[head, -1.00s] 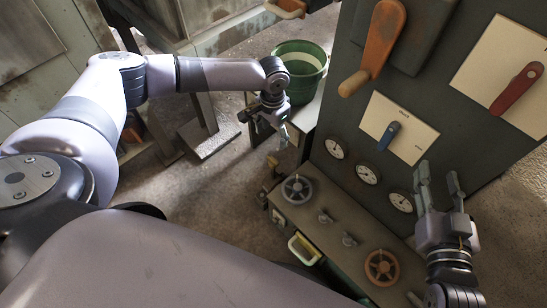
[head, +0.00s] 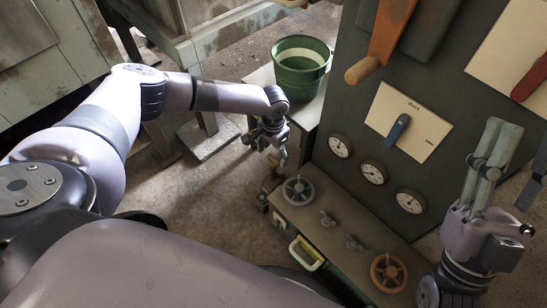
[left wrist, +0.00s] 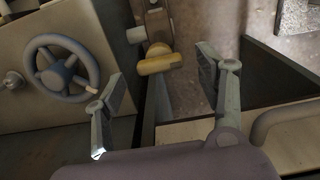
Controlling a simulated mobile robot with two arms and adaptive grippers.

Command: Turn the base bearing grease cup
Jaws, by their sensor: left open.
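A brass-coloured cup (left wrist: 158,62), apparently the base bearing grease cup, shows in the left wrist view. It sits at the end of a dark bracket with a round pale end beside it. My left gripper (left wrist: 161,72) is open, its fingers on either side of the cup in that view. Neither finger visibly touches it. In the head view my left gripper (head: 270,138) hangs at the far left end of the machine, and I cannot clearly pick out the cup there. My right gripper (head: 488,165) is raised before the panel at the right, its fingers looking close together.
A grey handwheel (head: 298,190) and an orange handwheel (head: 388,272) sit on the machine's ledge. Gauges (head: 374,172) and a blue lever (head: 397,132) are on the panel. A green bucket (head: 300,68) stands behind my left gripper.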

